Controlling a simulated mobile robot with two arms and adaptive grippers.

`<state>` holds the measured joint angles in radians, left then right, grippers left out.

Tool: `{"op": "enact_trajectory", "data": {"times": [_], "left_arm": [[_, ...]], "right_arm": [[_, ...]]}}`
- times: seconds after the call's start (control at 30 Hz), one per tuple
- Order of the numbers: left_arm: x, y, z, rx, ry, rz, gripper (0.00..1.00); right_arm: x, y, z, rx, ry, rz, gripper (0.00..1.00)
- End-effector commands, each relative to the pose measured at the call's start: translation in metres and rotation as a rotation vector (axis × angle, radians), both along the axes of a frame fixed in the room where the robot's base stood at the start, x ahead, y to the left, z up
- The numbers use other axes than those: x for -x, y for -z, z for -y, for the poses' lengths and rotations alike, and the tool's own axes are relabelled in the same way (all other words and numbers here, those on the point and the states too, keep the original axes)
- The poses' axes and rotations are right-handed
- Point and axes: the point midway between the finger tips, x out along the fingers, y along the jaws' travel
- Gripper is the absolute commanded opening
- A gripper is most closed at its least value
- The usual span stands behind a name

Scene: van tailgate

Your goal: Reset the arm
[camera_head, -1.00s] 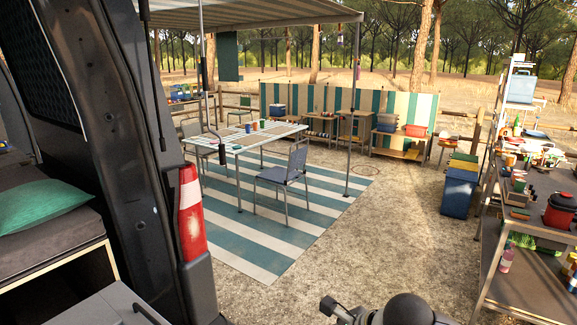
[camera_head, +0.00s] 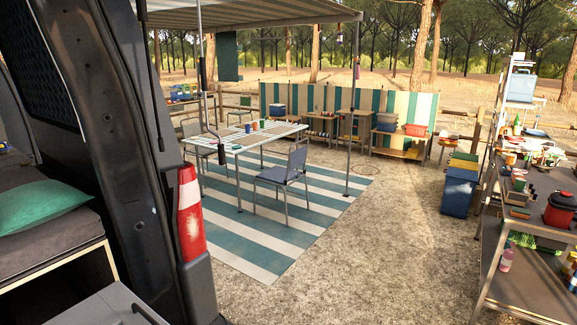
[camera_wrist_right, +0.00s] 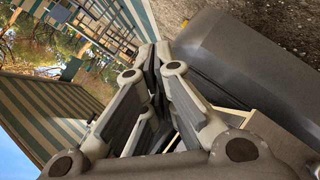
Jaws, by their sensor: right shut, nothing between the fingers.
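My right gripper (camera_wrist_right: 152,62) shows in the right wrist view. Its two fingers are closed together at the tips and hold nothing. A dark grey rounded surface (camera_wrist_right: 250,75) lies beside and beyond it on the right. In the head view neither gripper is visible.
The van's open side with a red and white tail light (camera_head: 190,212) fills the left. A striped mat (camera_head: 290,235) bears a table (camera_head: 262,137) and chairs (camera_head: 284,174). A laden metal shelf (camera_head: 490,270) stands at right. Bare ground between mat and shelf is clear.

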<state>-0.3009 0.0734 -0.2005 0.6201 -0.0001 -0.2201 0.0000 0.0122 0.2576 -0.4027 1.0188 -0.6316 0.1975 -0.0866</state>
Motion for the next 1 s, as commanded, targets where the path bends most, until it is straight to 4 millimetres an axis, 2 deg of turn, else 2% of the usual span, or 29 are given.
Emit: {"op": "enact_trajectory", "data": {"times": [0.03,0.1,0.17,0.27,0.3,0.37,0.4,0.5,0.6,0.7,1.0], "left_arm": [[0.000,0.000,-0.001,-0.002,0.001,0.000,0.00],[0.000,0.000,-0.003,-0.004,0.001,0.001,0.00],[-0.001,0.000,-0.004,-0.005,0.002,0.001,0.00],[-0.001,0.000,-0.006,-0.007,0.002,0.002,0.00],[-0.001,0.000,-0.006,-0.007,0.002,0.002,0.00],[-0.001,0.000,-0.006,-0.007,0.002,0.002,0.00],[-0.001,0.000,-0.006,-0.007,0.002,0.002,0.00],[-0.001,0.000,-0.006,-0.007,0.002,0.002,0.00],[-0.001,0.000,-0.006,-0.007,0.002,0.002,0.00],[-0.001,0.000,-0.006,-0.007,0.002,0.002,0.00],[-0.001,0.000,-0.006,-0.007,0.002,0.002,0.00]], "right_arm": [[0.027,0.031,0.012,-0.030,0.089,-0.096,0.00],[0.064,0.068,0.028,-0.067,0.208,-0.219,0.00],[0.098,0.097,0.039,-0.095,0.307,-0.320,0.00],[0.161,0.138,0.054,-0.131,0.463,-0.482,0.00],[0.188,0.153,0.058,-0.144,0.523,-0.547,0.00],[0.230,0.172,0.063,-0.161,0.612,-0.641,0.00],[0.257,0.183,0.065,-0.171,0.669,-0.701,0.00],[0.321,0.202,0.067,-0.189,0.796,-0.836,0.00],[0.370,0.213,0.065,-0.201,0.892,-0.936,0.00],[0.402,0.218,0.063,-0.208,0.952,-1.001,0.00],[0.405,0.218,0.063,-0.208,0.957,-1.005,0.00]]}}
